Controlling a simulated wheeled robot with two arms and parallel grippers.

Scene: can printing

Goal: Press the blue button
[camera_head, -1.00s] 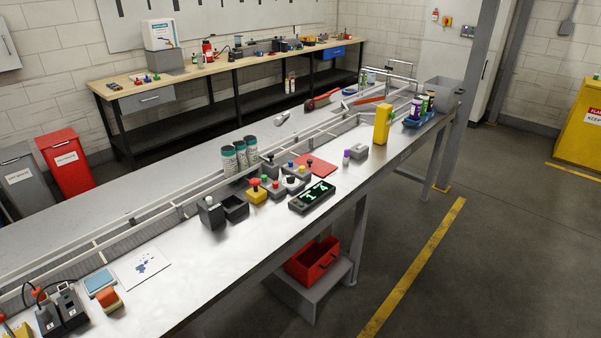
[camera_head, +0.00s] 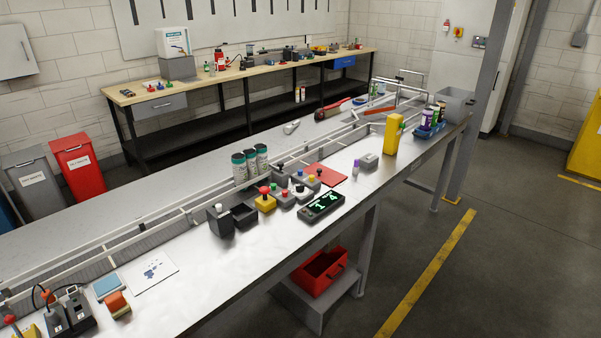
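A cluster of small button boxes stands on the near metal worktable (camera_head: 225,275), around the middle of the view. A small blue button (camera_head: 300,173) shows at the back of this cluster, on a grey box. Beside it are a yellow box with a red button (camera_head: 265,199), a grey box with a red button (camera_head: 283,196), and others with black, white and yellow tops. The boxes partly overlap one another, so the blue button's base is partly hidden. Neither of my grippers is in view.
A display reading 14 (camera_head: 321,206) lies in front of the cluster, and a red mat (camera_head: 326,175) behind it. Three teal-lidded cans (camera_head: 250,164) stand behind on the left. A dark box with a white knob (camera_head: 220,219) stands left.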

